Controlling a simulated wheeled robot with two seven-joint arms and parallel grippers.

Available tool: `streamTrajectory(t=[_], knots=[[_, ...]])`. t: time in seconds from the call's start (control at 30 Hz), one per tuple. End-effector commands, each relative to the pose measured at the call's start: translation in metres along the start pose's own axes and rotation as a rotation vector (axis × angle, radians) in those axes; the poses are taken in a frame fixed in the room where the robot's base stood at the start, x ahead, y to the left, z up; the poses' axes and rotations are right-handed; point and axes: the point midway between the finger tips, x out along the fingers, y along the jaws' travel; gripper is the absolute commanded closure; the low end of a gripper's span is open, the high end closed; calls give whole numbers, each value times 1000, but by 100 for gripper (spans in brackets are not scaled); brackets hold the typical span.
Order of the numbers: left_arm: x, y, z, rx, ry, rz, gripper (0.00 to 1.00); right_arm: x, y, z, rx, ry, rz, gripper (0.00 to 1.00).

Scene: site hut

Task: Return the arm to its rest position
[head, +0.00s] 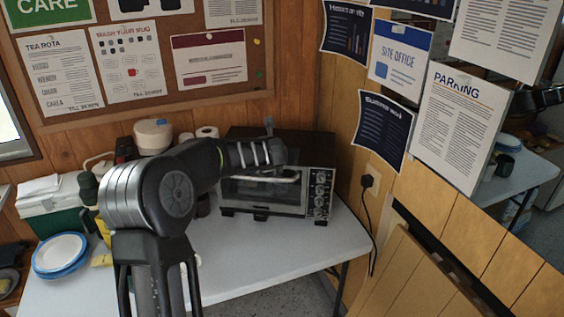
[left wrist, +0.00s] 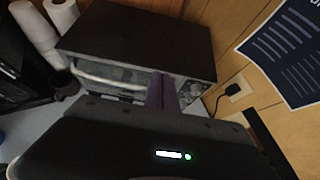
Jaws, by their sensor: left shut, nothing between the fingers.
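My left arm rises from the bottom of the head view and bends right across the table. My left gripper (head: 270,150) is in front of the toaster oven (head: 320,190) in that view, and its fingertips are hard to make out there. In the left wrist view its two dark fingers (left wrist: 162,92) are together with nothing between them. They overlap the front of the oven (left wrist: 140,42) in the picture; I cannot tell whether they touch it. The oven door appears closed, with its pale handle partly hidden by my arm. My right gripper is not in view.
The white table (head: 235,255) has free room in front of the oven. Blue-rimmed plates (head: 60,250) and a green-and-white cool box (head: 50,205) are at left. Paper rolls (left wrist: 62,15) stand beside the oven. A plug and cable (head: 368,182) are on the right wall.

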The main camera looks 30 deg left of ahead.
Motion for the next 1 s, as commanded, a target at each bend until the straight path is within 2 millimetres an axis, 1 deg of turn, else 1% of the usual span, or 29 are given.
streamTrajectory(t=[0.03, 0.13, 0.63, 0.77, 0.87, 0.9, 0.97, 1.0], knots=[[-3, 0, 3, 0, 0, 1, 100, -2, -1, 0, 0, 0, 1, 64], [-5, 0, 5, 0, 1, 0, 100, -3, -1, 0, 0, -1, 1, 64], [-5, 0, 4, 0, 0, 0, 100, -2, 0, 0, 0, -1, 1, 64], [-5, 0, 4, 32, 0, 0, 100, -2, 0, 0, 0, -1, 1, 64], [-5, 1, 5, 155, -6, 4, 100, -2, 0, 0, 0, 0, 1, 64], [-4, 0, 2, 260, -8, 8, 100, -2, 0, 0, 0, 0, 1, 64], [-2, -3, -14, 481, 2, 7, 100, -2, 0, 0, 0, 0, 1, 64], [2, -8, -34, 652, 18, -3, 100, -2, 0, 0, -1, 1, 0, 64]])
